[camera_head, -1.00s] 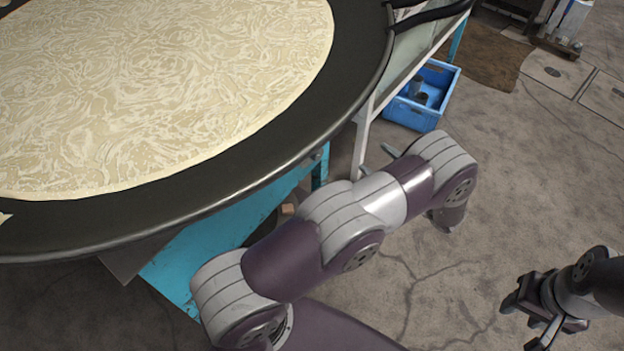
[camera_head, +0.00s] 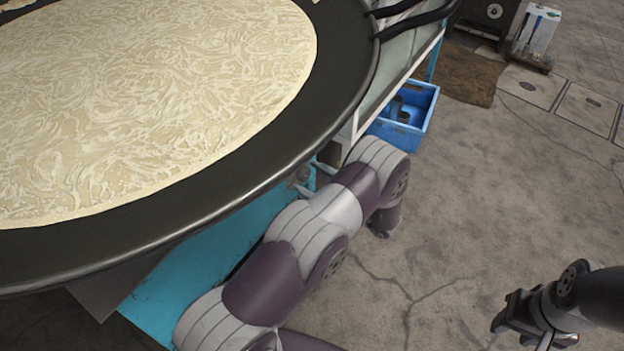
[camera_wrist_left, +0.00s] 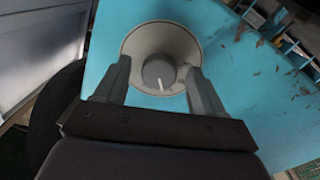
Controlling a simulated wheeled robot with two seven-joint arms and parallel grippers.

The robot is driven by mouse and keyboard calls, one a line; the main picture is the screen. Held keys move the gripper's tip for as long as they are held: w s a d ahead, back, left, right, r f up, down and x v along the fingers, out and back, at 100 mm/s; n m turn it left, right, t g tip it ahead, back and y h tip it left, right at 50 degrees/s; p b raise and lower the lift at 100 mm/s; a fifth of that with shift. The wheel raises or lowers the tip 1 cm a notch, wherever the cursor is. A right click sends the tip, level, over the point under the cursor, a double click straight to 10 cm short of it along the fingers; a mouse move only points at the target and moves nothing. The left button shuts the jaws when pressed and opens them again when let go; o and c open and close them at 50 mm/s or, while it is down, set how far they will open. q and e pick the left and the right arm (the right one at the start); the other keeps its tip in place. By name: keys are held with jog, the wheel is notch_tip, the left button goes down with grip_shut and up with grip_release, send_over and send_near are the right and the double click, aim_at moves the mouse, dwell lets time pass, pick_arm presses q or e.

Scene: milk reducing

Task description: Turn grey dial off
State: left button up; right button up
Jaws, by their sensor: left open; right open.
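The grey dial (camera_wrist_left: 159,72) shows in the left wrist view, round with a white mark at its lower edge, inside a pale round housing (camera_wrist_left: 188,42) on a turquoise panel (camera_wrist_left: 232,85). My left gripper (camera_wrist_left: 160,75) is open, one finger on each side of the dial; I cannot tell whether they touch it. My right gripper (camera_head: 515,312) is at the lower right, open and away from the panel.
A large black round pan (camera_head: 345,70) holding creamy, swirled liquid (camera_head: 180,95) overhangs the turquoise stand (camera_head: 215,265). A blue crate (camera_head: 412,125) sits on the floor beyond my left arm. The concrete floor at the right is mostly clear.

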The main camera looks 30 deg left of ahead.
pick_arm(q)
jog(key=c, duration=1.1)
jog(key=shift+o, duration=0.2)
jog(key=shift+m, duration=0.4)
jog(key=m+p, duration=0.1)
jog(key=m, duration=0.1)
jog(key=shift+r+m+p, duration=0.1)
jog(key=shift+m+p, duration=0.25)
jog(key=shift+m, duration=0.05)
jog(key=shift+m+h+p, duration=0.3)
jog(key=shift+m+p, duration=0.25)
jog(key=shift+m, duration=1.55)
jog(key=o, duration=1.1)
jog(key=shift+c, duration=0.2)
